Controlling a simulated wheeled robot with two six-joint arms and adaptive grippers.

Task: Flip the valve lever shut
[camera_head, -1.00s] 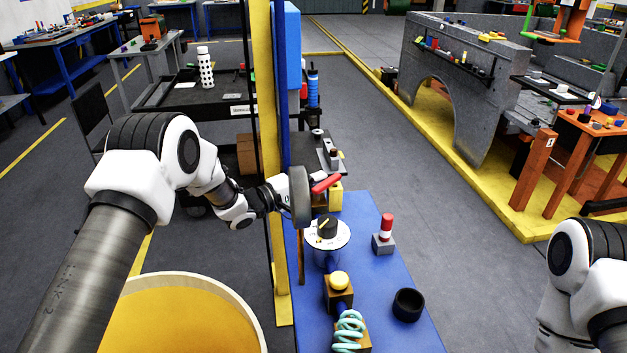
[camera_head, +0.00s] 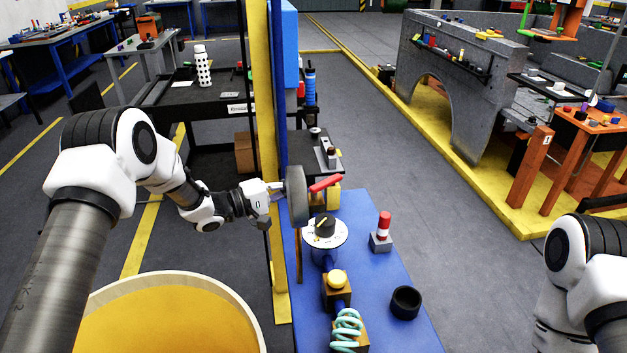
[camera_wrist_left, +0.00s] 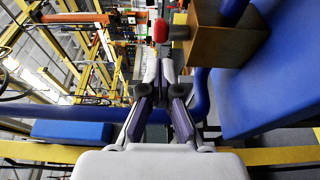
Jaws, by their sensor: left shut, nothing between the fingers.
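The valve lever is a red handle (camera_head: 325,184) in the head view, just right of a grey disc and above a yellow block (camera_head: 333,199). It points right and slightly up. In the left wrist view a red rounded end (camera_wrist_left: 160,31), seemingly the lever, is beside a brown block (camera_wrist_left: 225,42). My left gripper (camera_wrist_left: 160,68) is shut and empty, its tips pointing toward that red end with a visible gap. In the head view my left gripper (camera_head: 278,190) is left of the disc, which partly hides it. My right gripper is out of view.
The grey disc (camera_head: 297,195) and yellow post (camera_head: 264,120) stand close to my left gripper.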

